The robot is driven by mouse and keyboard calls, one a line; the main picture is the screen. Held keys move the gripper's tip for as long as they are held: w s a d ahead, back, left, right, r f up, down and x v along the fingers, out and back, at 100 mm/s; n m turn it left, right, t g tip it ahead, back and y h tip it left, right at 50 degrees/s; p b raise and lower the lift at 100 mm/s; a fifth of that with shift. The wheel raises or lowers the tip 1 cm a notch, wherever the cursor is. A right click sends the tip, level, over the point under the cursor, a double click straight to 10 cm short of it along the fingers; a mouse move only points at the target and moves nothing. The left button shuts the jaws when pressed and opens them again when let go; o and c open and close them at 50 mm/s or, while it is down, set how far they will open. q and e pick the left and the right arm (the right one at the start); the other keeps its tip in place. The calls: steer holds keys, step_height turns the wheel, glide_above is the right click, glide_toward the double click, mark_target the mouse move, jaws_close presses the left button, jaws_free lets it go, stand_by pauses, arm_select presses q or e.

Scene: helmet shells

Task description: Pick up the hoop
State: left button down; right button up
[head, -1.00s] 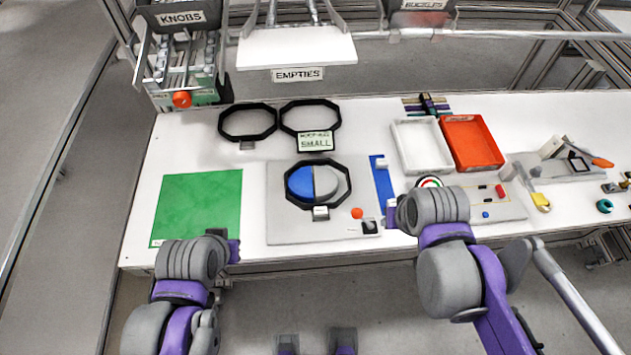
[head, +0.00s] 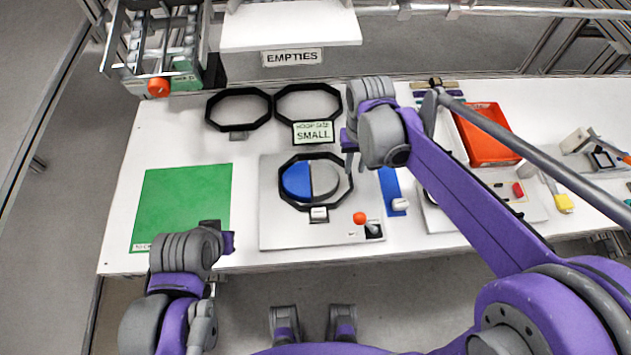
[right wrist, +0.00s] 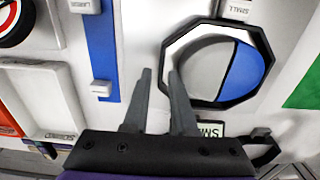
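A black octagonal hoop (head: 282,182) lies on the grey plate around a half-blue, half-grey disc, with a small white tag at its front. It also shows in the right wrist view (right wrist: 215,104). Two more black hoops lie at the back, a left hoop (head: 238,90) and a right hoop (head: 308,86). A card (head: 313,132) reading SMALL covers the right hoop's front. My right gripper (head: 351,163) hangs beside the plate hoop's right back edge. In its wrist view the fingers (right wrist: 159,75) are apart and empty. My left gripper (head: 228,242) is near the table's front edge, its fingers unclear.
The grey plate (head: 272,230) also bears an orange knob (head: 359,218). A blue strip (head: 391,183) lies to its right, a green mat (head: 180,205) to its left. A red tray (head: 485,140) stands at the back right. My right arm hides much of the right side.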

mark_target(351, 178)
step_height(351, 178, down, 5)
steer(key=shift+a+f, duration=0.15)
steer(key=shift+f, duration=0.05)
jaws_close()
stand_by(1.5)
